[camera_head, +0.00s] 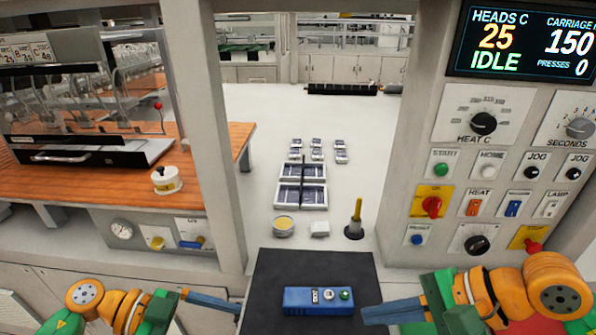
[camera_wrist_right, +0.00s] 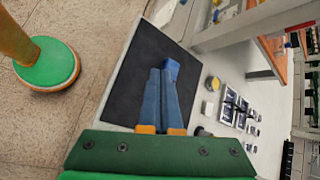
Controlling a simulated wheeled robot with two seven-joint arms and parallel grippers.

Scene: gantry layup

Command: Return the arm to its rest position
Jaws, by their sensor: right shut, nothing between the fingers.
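My right gripper (camera_head: 364,314) comes in from the lower right, its blue fingers over the right edge of a dark mat (camera_head: 283,264). In the right wrist view its two fingers (camera_wrist_right: 166,72) lie together with nothing between them. My left gripper (camera_head: 238,309) comes in from the lower left, its tip near the mat's left edge. I cannot tell whether its fingers are apart. A blue box with buttons (camera_head: 300,301) lies on the mat between the two grippers. In the right wrist view the box (camera_wrist_right: 171,67) shows just beyond the fingertips.
Behind the mat stand a round tin (camera_head: 284,227), a small white block (camera_head: 320,229) and a yellow-handled tool (camera_head: 355,219). Several framed dark panels (camera_head: 301,184) lie farther back. A control panel (camera_head: 480,170) reading IDLE rises at right. A wooden bench (camera_head: 225,140) is at left.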

